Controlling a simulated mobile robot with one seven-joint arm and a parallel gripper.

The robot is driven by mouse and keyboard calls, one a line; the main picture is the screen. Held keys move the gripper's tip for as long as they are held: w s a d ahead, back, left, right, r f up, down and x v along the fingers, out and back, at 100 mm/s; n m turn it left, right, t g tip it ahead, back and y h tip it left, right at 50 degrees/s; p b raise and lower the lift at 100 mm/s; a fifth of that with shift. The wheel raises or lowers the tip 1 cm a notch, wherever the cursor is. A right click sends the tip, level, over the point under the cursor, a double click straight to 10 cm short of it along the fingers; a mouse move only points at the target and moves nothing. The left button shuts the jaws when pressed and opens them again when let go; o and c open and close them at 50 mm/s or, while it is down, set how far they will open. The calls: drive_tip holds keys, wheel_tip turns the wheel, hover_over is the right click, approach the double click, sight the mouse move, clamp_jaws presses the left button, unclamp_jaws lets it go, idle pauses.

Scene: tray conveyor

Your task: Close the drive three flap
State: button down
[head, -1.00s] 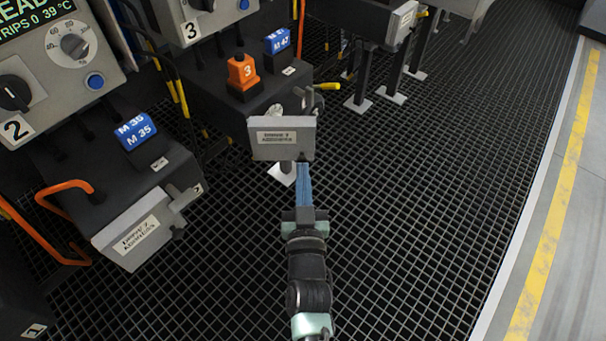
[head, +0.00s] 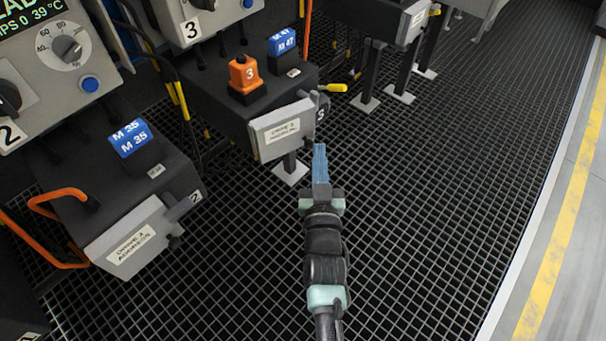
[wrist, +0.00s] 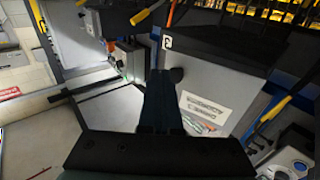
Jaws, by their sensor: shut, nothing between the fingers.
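The drive three flap (head: 270,145) is a grey plate with a white label on the front end of the dark drive three box (head: 225,98). It now lies at about the same slant as the box front, much like the neighbouring flap; whether it is fully seated I cannot tell. My gripper (head: 319,150) is shut and empty, its blue fingers just right of and below the flap's right edge. Whether they touch it is unclear. In the wrist view the shut fingers (wrist: 160,95) are dark, beside a large grey labelled panel (wrist: 220,82).
A similar flap (head: 115,255) is on the drive two box at left. A yellow handle (head: 333,88) sticks out behind the flap. The grated floor (head: 430,190) to the right is clear.

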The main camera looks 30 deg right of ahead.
drive_tip(key=shift+x, duration=2.1)
drive_tip(key=shift+w+f, duration=0.1)
drive_tip(key=shift+f, duration=0.05)
